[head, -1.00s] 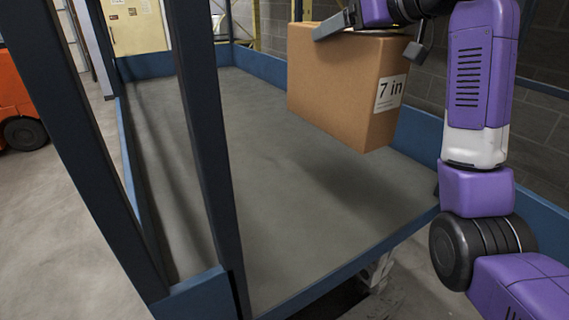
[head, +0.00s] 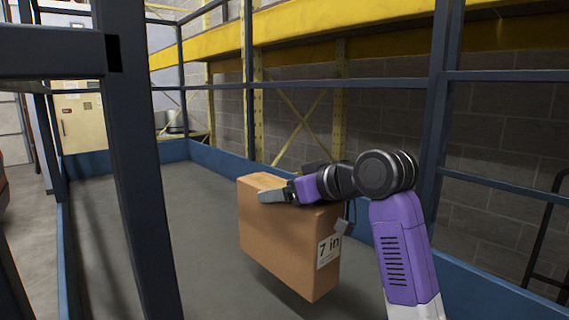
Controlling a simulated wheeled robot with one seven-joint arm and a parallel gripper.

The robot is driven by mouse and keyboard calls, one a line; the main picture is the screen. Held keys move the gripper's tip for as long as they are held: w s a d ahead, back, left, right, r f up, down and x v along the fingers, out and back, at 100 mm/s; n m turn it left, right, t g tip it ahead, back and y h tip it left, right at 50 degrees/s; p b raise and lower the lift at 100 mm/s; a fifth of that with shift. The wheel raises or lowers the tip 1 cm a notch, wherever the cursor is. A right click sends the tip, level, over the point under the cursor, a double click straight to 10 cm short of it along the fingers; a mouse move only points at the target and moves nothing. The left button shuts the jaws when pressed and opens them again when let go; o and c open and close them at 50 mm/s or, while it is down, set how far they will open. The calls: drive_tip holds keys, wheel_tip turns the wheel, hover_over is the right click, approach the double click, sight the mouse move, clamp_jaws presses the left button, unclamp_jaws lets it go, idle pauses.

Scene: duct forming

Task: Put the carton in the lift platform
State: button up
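The brown carton (head: 275,235) with a white "7 in" label hangs upright in my gripper, inside the blue rim of the lift platform (head: 195,152). My gripper (head: 308,210) is at the carton's top, with one finger on the near left edge and the other by the right side above the label. It appears shut on the carton. The platform's grey floor shows to the left of and behind the carton. A dark shadow lies under the carton; the gap to the floor is hard to judge.
Dark blue posts and rails (head: 140,150) of the platform's cage stand at the near left and along the right. Yellow racking (head: 330,50) and a grey block wall lie behind. The platform floor (head: 190,215) left of the carton is clear.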

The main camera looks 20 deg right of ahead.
sight(331, 227)
drive_tip(key=shift+f+p, duration=0.6)
drive_tip(key=shift+f, duration=3.65)
drive_tip(key=o, duration=2.1)
drive_tip(key=shift+f, duration=0.3)
drive_tip(key=b+v, duration=0.2)
drive_tip(key=v, duration=1)
drive_tip(key=shift+s+r, duration=0.1)
drive_tip(key=shift+r, duration=0.05)
